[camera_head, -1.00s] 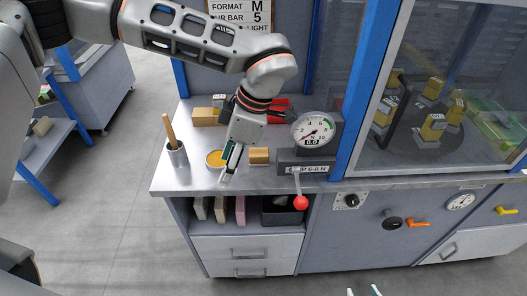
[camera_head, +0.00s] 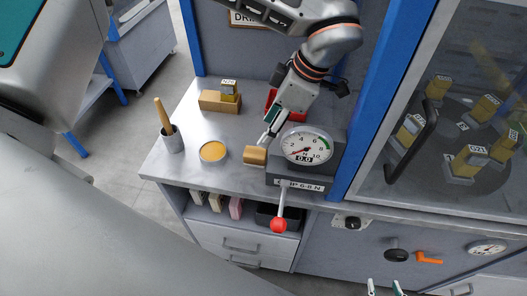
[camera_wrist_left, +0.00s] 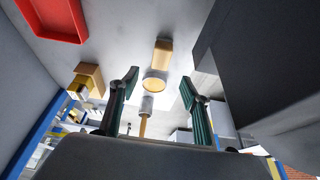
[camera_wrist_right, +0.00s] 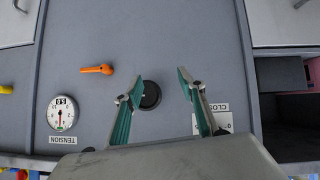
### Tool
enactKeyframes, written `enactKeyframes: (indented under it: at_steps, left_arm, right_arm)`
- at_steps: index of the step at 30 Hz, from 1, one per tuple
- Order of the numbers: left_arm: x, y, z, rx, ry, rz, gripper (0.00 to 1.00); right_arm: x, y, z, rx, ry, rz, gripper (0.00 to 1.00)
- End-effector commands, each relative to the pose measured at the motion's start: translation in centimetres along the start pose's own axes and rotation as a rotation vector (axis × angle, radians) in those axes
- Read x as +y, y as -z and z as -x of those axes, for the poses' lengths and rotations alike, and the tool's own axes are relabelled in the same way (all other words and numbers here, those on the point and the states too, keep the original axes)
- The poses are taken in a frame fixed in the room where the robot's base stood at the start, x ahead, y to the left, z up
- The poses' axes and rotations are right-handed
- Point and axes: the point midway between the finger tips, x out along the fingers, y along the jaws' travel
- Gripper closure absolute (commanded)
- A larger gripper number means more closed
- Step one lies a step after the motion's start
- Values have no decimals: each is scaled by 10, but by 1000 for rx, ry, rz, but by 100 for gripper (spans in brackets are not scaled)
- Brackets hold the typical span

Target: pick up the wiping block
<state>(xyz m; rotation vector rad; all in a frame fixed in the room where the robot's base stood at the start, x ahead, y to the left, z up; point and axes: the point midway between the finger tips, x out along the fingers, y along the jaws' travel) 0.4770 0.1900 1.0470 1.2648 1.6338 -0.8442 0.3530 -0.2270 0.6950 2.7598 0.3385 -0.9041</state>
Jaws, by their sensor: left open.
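The wiping block appears to be the small tan wooden block (camera_head: 255,155) lying on the metal counter just left of the gauge. In the left wrist view the block (camera_wrist_left: 163,56) lies beyond the fingertips, roughly in line with the gap. My left gripper (camera_head: 268,140) is open and empty, its fingertips close to the block's upper right side; I cannot tell whether they touch it. It also shows in the left wrist view (camera_wrist_left: 160,80). My right gripper (camera_wrist_right: 159,83) is open and empty, facing the cabinet front; its tips show at the head view's lower edge (camera_head: 384,288).
A round yellow dish (camera_head: 213,152) sits left of the block, and a cup with a wooden handle (camera_head: 171,139) stands further left. A larger wooden block with a stamp (camera_head: 220,101) and a red tray (camera_head: 272,103) are behind. The dial gauge (camera_head: 305,147) stands close on the right.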

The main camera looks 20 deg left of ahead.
Motion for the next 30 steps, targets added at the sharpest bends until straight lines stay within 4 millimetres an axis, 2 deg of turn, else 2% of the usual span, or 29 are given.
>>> enactKeyframes:
  at_steps: [5, 10, 16, 21, 27, 30]
  left_arm:
    - [-1, 0, -23, 1, 4, 0, 53]
    - [-1, -1, -52, 1, 3, -1, 53]
    - [0, 0, -62, 0, 1, 0, 53]
    - [0, -1, -80, 0, 2, 0, 53]
    - [-1, -2, -112, 0, 3, 0, 53]
    - [-1, -1, -119, 0, 3, 0, 53]
  right_arm:
    - [-8, -2, 1, -4, 9, -10, 60]
    - [-16, -5, -6, 9, 17, -16, 60]
    - [-18, 13, -8, 51, 27, -5, 60]
    - [-21, 14, -14, 74, 36, 5, 60]
    - [-25, -3, -26, 70, 38, 5, 60]
    - [-26, -11, -29, 62, 38, 5, 60]
